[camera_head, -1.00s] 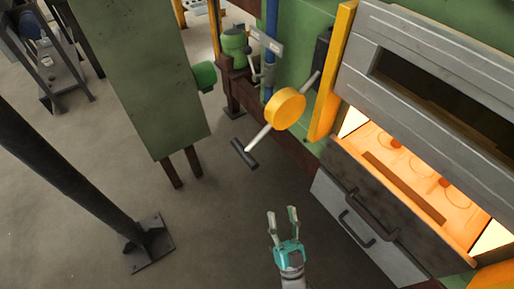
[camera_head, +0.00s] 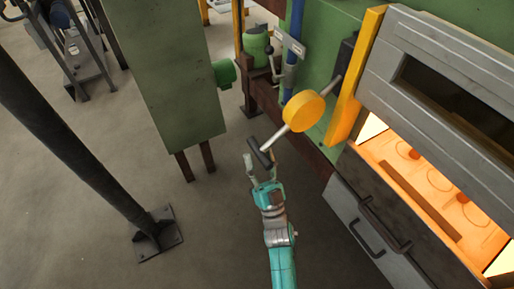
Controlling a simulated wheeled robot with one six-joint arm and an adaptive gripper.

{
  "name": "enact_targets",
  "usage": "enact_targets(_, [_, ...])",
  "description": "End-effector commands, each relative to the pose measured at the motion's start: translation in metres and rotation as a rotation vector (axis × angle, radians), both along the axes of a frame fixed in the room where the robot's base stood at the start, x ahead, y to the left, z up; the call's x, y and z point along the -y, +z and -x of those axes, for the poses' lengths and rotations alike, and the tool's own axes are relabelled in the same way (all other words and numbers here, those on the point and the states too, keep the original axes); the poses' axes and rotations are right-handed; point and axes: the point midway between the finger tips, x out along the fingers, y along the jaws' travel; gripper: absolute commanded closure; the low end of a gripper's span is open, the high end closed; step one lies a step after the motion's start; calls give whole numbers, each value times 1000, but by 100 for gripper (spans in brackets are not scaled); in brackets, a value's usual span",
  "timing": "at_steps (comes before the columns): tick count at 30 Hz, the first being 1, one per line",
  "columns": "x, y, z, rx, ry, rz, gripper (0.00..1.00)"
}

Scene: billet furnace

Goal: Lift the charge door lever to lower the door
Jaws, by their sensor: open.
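The charge door lever (camera_head: 283,139) is a pale rod through a yellow round hub (camera_head: 303,111), with a dark cross grip (camera_head: 260,153) at its lower left end. The grey charge door (camera_head: 440,85) stands at the right above the glowing furnace opening (camera_head: 425,180). My gripper (camera_head: 262,170) is open, its two fingers pointing up the picture at the dark grip. The fingertips overlap the grip's lower edge in the picture; I cannot tell whether they touch it.
A green cabinet (camera_head: 165,75) on brown legs stands left of the lever. A dark post (camera_head: 75,140) with a bolted foot is further left. A dark handle bar (camera_head: 385,224) sits on the furnace front at right. Bare floor lies between.

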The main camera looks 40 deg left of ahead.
Motion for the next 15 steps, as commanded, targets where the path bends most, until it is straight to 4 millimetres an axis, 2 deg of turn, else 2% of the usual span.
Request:
enact_targets(6, [-14, 15, -8, 0, 0, 0, 50])
enact_targets(15, [-16, 18, -10, -1, -1, 1, 50])
